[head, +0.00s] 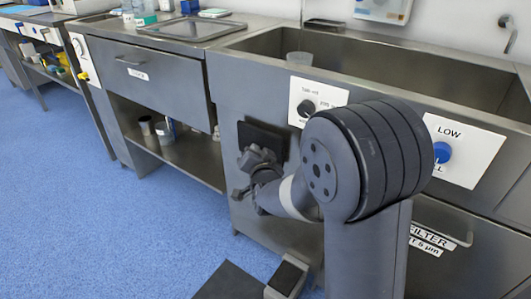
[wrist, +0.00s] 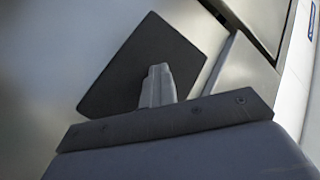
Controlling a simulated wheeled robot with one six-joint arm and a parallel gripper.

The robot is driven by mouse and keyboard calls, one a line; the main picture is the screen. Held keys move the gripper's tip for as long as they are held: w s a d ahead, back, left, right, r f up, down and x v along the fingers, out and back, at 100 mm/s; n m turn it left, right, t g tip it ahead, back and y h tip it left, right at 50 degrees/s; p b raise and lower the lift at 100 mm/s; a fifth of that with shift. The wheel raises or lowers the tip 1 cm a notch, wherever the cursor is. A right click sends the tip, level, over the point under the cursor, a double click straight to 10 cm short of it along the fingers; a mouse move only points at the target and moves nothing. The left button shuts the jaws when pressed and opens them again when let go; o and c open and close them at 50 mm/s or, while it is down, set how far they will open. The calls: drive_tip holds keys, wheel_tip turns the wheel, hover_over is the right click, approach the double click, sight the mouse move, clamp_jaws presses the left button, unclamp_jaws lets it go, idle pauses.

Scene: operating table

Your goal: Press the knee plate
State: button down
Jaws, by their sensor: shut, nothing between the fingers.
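The knee plate is a flat black rectangular plate (head: 265,137) on the grey front panel below the sink. In the wrist view the plate (wrist: 133,62) fills the upper middle and looks tilted. My gripper (head: 256,156) is in front of the plate's lower left part in the head view. In the wrist view its fingers (wrist: 158,72) are shut together with nothing between them, and their tips overlap the lower right part of the plate. I cannot tell whether the tips touch it. My arm hides part of the panel to the right of the plate.
A black knob (head: 306,108) on a white label is above and right of the plate. A blue knob (head: 442,152) is farther right. A drawer (head: 150,83) and an open shelf (head: 190,160) are on the left. The blue floor (head: 120,235) at front left is clear.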

drive_tip(key=shift+r, duration=0.1)
idle(0.3)
drive_tip(key=shift+s+a, duration=0.85)
drive_tip(key=shift+s, duration=0.25)
drive_tip(key=shift+s+a, duration=0.8)
drive_tip(key=shift+s, duration=0.2)
drive_tip(key=shift+s+a, duration=0.75)
drive_tip(key=shift+s, duration=0.25)
drive_tip(key=shift+w, duration=0.1)
